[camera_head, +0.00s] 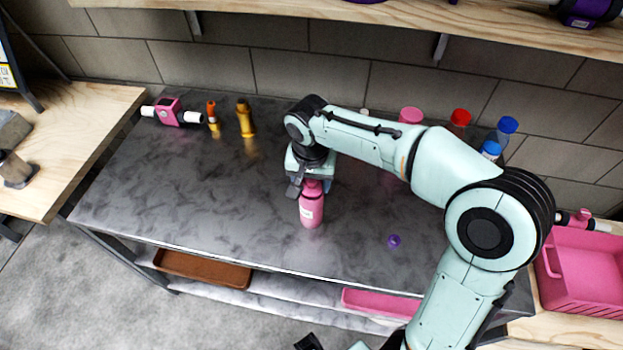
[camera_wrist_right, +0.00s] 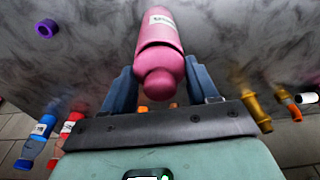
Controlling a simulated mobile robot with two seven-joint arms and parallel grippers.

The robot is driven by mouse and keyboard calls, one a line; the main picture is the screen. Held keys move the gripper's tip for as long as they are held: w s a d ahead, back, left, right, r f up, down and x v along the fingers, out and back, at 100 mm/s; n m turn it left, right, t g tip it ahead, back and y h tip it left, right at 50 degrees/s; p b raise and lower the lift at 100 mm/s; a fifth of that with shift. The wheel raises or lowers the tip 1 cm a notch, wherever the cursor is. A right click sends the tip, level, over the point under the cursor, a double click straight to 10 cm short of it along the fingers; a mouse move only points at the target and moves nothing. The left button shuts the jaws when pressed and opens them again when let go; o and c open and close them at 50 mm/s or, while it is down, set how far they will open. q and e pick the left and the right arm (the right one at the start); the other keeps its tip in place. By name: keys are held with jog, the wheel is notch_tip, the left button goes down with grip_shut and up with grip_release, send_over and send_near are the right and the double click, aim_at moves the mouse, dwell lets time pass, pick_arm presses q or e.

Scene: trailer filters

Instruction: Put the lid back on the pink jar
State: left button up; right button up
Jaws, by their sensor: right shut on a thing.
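The pink jar (camera_head: 311,212) stands upright on the dark marbled worktop, with a white label on its side. It also shows in the right wrist view (camera_wrist_right: 160,30). Its pink lid (camera_wrist_right: 160,65), with a rounded knob on top, sits at the top of the jar, with a dark seam between the two. My right gripper (camera_wrist_right: 160,85) points down over the jar and is shut on the lid, one finger on each side. From these views I cannot tell whether the lid is fully seated. Dark and mint parts at the bottom edge may be my left gripper (camera_head: 308,342); its jaws are unclear.
A small purple ring (camera_head: 393,241) lies right of the jar. Red-capped (camera_head: 460,118) and blue-capped (camera_head: 507,126) containers stand at the back right, behind my arm. A gold bottle (camera_head: 245,118) and a pink device (camera_head: 170,112) are at the back left. The front left worktop is clear.

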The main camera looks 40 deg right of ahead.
jog(key=o, duration=1.3)
jog(key=shift+r+p, duration=1.45)
jog(key=shift+r, duration=0.55)
jog(key=shift+r+p, duration=1.05)
jog(key=shift+r, duration=0.5)
pick_arm(q)
notch_tip(320, 180, up, 6)
jog(key=w, duration=0.2)
jog(key=shift+w+f, duration=0.2)
jog(key=shift+w, duration=0.15)
pick_arm(e)
grip_shut()
